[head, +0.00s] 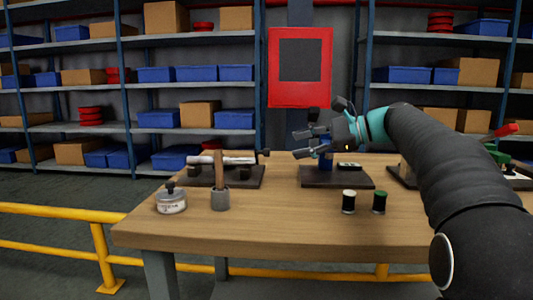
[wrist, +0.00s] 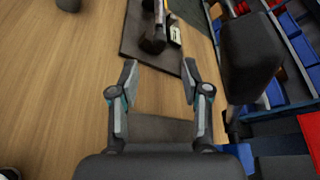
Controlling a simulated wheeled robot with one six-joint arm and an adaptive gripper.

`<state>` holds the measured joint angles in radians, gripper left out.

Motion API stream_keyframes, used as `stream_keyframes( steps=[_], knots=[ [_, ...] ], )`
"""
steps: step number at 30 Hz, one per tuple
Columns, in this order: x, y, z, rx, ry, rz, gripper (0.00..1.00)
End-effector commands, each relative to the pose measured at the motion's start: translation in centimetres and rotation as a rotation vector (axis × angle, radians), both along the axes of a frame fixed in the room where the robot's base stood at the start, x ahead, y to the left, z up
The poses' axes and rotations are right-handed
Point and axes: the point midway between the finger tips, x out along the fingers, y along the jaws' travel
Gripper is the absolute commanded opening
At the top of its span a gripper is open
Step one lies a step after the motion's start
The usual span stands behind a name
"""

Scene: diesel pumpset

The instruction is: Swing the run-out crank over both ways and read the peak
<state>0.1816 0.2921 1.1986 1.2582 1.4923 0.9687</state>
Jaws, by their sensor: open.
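A pale cylindrical shaft (head: 222,160) lies level on a dark base plate (head: 245,183) at the table's left, with a dark knob-like part (head: 265,152) at its right end. A plate with a dark-ended part (wrist: 155,40) shows at the top of the wrist view. My gripper (head: 299,144) is open and empty, above the middle dark base (head: 335,183), with its fingers toward the left. I cannot tell which part is the run-out crank.
A lidded tin (head: 171,200), a pot with a wooden handle (head: 220,198) and two spools (head: 348,201) stand at the front. Yellow rails (head: 60,212) run around the table (head: 280,235). Front-centre wood is clear.

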Motion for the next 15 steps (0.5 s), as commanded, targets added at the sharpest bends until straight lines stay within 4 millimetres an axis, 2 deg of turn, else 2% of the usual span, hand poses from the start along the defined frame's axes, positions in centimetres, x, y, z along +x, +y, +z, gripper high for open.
stream_keyframes(
  steps=[1,9,15],
  knots=[
    [0.2,1.1,-0.4,0.000,0.002,0.005,0.47],
    [1.5,5.7,-1.9,0.000,0.003,0.005,0.47],
    [2.2,8.1,-2.6,0.000,0.001,0.003,0.47]
  ],
)
